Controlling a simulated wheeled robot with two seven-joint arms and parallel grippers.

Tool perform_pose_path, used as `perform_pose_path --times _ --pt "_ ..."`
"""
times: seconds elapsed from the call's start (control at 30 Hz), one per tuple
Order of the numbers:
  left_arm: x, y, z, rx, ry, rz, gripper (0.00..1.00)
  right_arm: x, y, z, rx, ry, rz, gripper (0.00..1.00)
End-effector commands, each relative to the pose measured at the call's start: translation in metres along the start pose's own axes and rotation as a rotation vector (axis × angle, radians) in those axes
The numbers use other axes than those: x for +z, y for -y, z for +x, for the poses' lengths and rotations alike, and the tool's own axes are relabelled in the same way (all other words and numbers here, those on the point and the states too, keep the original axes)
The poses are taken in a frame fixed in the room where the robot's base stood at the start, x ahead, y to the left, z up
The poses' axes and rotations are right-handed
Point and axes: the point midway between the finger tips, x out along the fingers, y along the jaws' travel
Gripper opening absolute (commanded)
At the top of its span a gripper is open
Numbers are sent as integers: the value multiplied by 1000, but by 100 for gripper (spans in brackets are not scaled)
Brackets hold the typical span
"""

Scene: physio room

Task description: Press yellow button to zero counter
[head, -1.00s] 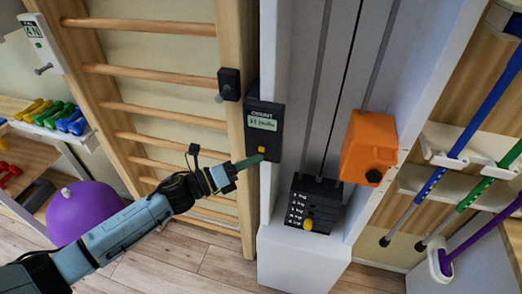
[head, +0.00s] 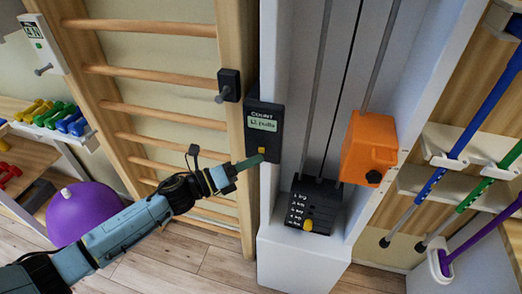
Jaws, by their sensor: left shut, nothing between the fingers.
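The black counter box (head: 263,138) is fixed to the side of the white pulley column. It is labelled COUNT and has a small greenish display (head: 262,123) with a number and a word like "pulls"; the number is too blurred to read. The small yellow button (head: 262,150) sits low on the box. My left gripper (head: 250,162) is shut and empty, with its tip just below and in front of the button. I cannot tell whether it touches the box. My right gripper is out of view.
A black weight stack (head: 313,205) with a yellow knob and an orange block (head: 368,148) are in the white column (head: 303,262). Wooden wall bars (head: 150,70) stand behind my left arm. A purple ball (head: 85,212) lies at left. Coloured poles (head: 455,150) hang at right.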

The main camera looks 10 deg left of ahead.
Motion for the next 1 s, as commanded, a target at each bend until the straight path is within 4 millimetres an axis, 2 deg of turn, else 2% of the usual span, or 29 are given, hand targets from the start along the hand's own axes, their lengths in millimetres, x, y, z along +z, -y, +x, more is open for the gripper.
perform_pose_path --times 0.73,1.0 --pt "0 0 0 0 0 0 0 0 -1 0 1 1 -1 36" --pt "4 -4 6 0 0 0 0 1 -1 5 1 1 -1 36"
